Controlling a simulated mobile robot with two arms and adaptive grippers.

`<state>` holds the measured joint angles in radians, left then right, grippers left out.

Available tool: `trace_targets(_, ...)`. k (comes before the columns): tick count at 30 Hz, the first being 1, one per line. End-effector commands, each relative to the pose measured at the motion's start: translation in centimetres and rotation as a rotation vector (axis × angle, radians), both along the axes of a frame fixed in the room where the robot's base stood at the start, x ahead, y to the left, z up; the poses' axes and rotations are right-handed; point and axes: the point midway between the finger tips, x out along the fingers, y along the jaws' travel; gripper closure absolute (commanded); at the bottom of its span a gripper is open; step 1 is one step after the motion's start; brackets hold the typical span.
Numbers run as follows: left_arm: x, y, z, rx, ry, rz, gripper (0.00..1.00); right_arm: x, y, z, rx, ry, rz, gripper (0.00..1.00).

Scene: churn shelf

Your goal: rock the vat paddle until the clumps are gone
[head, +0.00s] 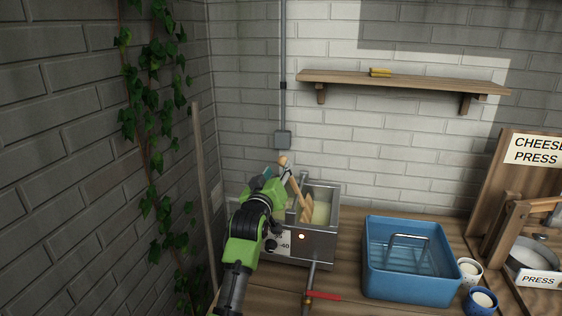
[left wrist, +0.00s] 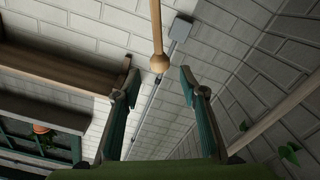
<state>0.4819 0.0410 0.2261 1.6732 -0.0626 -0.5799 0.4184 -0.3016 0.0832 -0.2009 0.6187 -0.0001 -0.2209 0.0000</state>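The metal vat (head: 325,240) stands on the wooden counter by the wall corner. Pale cream-coloured liquid (head: 321,213) shows inside it; clumps are too small to make out. The wooden paddle (head: 305,209) leans in the vat, its handle tilted up to the left and ending in a round knob. My left gripper (head: 284,172) is at the top of the handle, partly hiding it. In the left wrist view, my left gripper's fingers (left wrist: 159,88) are spread apart, with the paddle knob (left wrist: 159,63) just past the gap between the tips. My right gripper is not in view.
A blue tub (head: 412,284) with a wire handle stands right of the vat. Two small cups (head: 470,272) and the cheese press (head: 540,250) are further right. A red-handled valve (head: 322,296) sticks out in front of the vat. A shelf (head: 400,83) hangs above.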

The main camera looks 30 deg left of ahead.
Motion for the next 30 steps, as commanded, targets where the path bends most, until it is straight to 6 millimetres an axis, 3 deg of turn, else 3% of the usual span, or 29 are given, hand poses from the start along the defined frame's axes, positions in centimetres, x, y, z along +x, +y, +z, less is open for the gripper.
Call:
trace_targets(9, 4.1, 1.1, 0.1, 0.002, 0.001, 0.000, 0.61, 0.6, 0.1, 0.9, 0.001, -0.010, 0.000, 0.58)
trace_targets(24, 5.1, 1.3, 0.0, 0.001, 0.000, 0.000, 0.61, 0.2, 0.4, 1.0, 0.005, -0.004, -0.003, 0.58)
trace_targets(29, 5.1, 1.3, 0.0, 0.001, 0.000, 0.000, 1.00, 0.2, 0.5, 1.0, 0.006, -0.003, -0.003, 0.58)
trace_targets(30, 5.1, 1.3, 0.0, 0.001, 0.000, 0.000, 1.00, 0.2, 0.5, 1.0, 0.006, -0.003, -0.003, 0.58)
